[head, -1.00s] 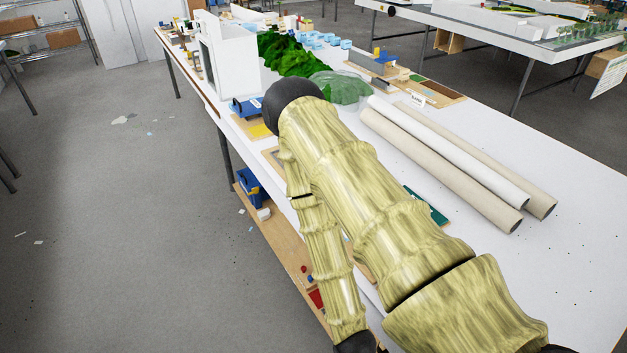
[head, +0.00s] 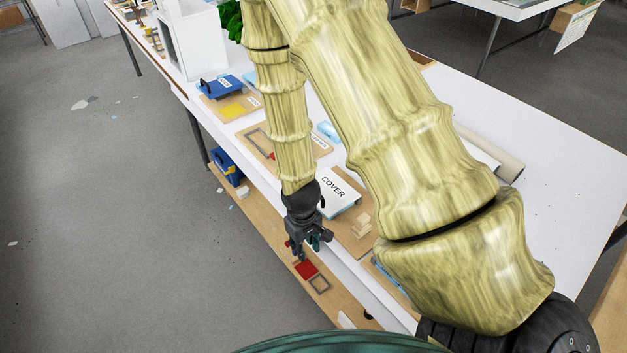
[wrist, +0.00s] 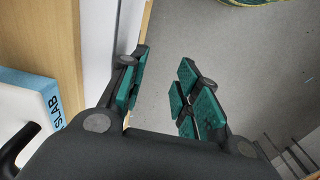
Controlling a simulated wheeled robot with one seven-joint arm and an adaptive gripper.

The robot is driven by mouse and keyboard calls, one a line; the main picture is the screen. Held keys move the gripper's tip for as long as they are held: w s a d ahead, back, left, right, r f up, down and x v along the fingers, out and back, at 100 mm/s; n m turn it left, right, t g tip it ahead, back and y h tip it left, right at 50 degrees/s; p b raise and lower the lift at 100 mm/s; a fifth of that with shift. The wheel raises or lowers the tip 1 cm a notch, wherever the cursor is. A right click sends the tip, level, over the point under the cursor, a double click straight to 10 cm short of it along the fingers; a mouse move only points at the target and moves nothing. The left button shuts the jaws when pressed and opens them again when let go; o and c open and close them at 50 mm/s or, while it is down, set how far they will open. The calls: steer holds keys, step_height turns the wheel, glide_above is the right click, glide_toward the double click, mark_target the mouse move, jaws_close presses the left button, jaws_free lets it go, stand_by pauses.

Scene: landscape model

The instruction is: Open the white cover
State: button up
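The white cover (head: 328,192), lettered COVER, lies tilted on a wooden board near the table's left edge in the head view. A light blue edge shows along its front side. My gripper (head: 311,246) hangs just left of and nearer than the cover, beyond the table edge and not touching the cover. In the wrist view my gripper (wrist: 162,82) is open, its green-padded fingers apart and nothing between them. A white piece with a light blue edge reading SLAB (wrist: 38,98) is at the left of that view; I cannot tell whether it is the cover.
My arm hides much of the table (head: 545,165). A wooden lower shelf (head: 268,232) with a red square (head: 306,269) runs below the gripper.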

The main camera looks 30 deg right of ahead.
steer(key=w+d+r+h+p, duration=0.1)
steer(key=w+d+r, duration=0.15)
steer(key=r, duration=0.45)
steer(key=w+d+r, duration=0.2)
steer(key=w+r, duration=0.2)
steer(key=r, duration=0.3)
steer(key=w+d+r+h+p, duration=0.1)
steer(key=w+d+r, duration=0.15)
steer(key=r, duration=0.35)
steer(key=shift+p+x, duration=0.95)
steer(key=shift+x, duration=4.25)
steer(key=shift+w+a, duration=0.1)
steer(key=shift+w, duration=0.05)
steer(key=shift+c, duration=0.2)
jaws_close()
